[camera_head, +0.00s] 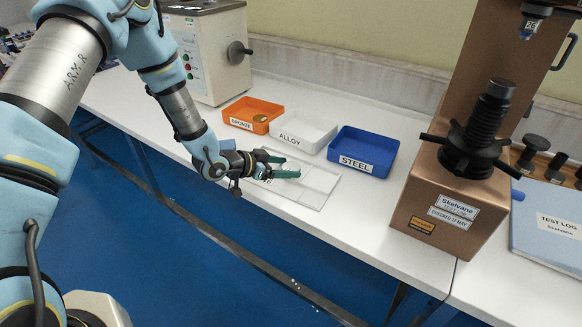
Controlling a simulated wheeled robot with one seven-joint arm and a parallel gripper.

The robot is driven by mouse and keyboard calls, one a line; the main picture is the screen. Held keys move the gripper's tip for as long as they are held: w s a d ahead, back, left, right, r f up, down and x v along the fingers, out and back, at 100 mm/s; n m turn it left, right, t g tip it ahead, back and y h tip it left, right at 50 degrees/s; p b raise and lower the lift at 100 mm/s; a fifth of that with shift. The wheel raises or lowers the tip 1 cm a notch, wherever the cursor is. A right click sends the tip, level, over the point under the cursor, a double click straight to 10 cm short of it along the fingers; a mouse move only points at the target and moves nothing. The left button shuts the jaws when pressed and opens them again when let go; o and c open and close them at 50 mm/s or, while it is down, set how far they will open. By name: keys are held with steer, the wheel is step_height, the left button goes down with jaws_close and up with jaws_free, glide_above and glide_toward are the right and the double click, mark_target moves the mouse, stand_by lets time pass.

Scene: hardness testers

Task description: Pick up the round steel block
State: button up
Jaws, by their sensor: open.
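My gripper (290,167) is open, with dark green fingers, low over a flat white sectioned tray (314,196) on the bench. I cannot make out a round steel block in this view. The gripper and wrist cover the left part of the tray and most of its label, so whatever lies there is hidden. The visible right sections of the tray look empty. The blue bin labelled STEEL (364,151) stands behind and right of the gripper and looks empty.
A white ALLOY bin (303,130) and an orange BRONZE bin (252,114) with a bronze-coloured piece stand left of the blue bin. A tall brown hardness tester (430,205) stands right, beside a blue test log (548,228). Bare bench lies between tray and tester.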

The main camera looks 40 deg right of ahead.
jaws_close()
stand_by(0.5)
steer(key=shift+r, duration=0.15)
